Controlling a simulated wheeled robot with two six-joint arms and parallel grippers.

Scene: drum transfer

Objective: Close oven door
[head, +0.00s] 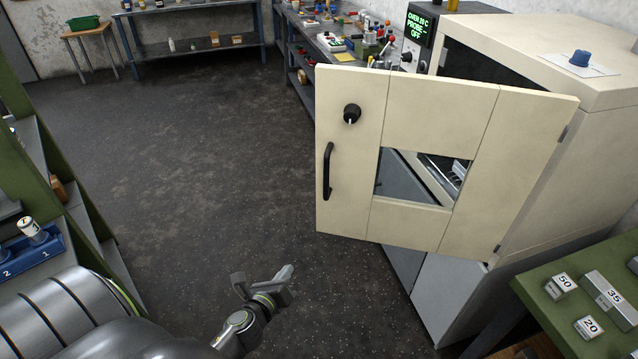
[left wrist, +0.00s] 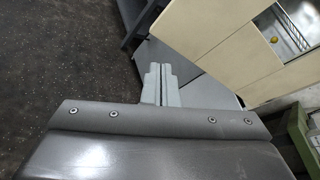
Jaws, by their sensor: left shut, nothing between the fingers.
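The oven door (head: 420,100) is cream, with a black handle (head: 328,171), a black knob (head: 351,114) and a window. It stands open, swung out from the oven (head: 575,140), with its hinges on the right side. The door also shows at the upper right of the left wrist view (left wrist: 215,30). My left gripper (head: 288,280) is low in front of the door, below and left of its lower edge, apart from it. Its fingers are together and empty, as the left wrist view shows (left wrist: 158,82). My right gripper is not in view.
A green table (head: 540,300) with weight blocks stands at the lower right, close to the oven. A green shelf (head: 60,170) with a blue rack (head: 35,255) is on the left. Workbenches line the back. The dark floor (head: 200,150) between is clear.

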